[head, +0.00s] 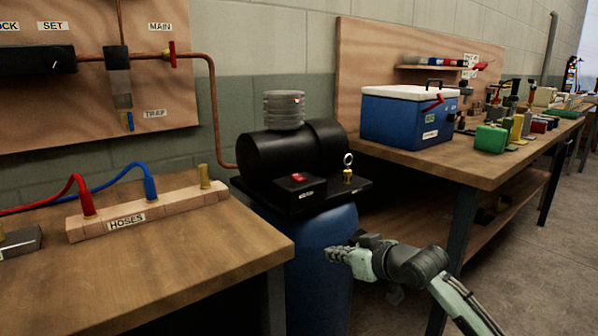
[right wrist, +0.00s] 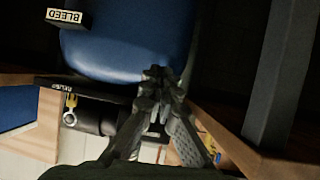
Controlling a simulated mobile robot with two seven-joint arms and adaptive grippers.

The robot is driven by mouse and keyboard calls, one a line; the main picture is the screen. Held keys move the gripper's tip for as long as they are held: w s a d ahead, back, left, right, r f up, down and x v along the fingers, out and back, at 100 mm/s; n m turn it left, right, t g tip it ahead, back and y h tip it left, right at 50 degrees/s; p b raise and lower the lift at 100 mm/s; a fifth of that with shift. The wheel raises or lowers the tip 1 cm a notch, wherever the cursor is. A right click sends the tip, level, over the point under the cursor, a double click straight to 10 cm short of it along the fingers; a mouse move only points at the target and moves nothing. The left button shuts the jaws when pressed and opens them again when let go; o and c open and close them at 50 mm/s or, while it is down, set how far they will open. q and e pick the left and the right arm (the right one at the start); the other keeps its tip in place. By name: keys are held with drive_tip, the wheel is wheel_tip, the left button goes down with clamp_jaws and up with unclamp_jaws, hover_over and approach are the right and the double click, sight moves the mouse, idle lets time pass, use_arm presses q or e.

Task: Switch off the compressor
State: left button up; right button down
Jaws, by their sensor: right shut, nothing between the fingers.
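The compressor (head: 290,150) stands between the two benches, a black motor and pump on top of a blue tank (head: 320,255). A red switch (head: 299,177) sits on a black box on its top plate, with a brass ring-pull valve (head: 348,170) to the right. My right gripper (head: 332,254) is shut and empty, in front of the tank and below the top plate, apart from the switch. In the right wrist view the shut fingers (right wrist: 158,75) show against the blue tank (right wrist: 130,40), with a "BLEED" label (right wrist: 65,16) near it. My left gripper is not in view.
A left bench (head: 180,260) holds a wooden "HOSES" block (head: 140,210) with red and blue hoses. A right bench (head: 480,165) carries a blue cooler (head: 408,115) and several small items. A copper pipe (head: 212,100) runs down to the compressor. Floor is clear at the right.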

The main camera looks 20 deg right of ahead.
sight(302, 180)
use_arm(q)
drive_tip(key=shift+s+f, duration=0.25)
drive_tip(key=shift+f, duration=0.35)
use_arm(e)
drive_tip(key=w+r+n+t+y, duration=0.1)
drive_tip(key=w+r+t+y, duration=0.1)
drive_tip(key=r, duration=1.8)
drive_tip(key=shift+w+t+y, duration=0.3)
drive_tip(key=shift+w+t, duration=0.25)
drive_tip(key=shift+t, duration=0.05)
drive_tip(key=shift+r, duration=0.1)
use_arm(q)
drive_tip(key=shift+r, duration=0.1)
use_arm(e)
drive_tip(key=shift+w, duration=0.1)
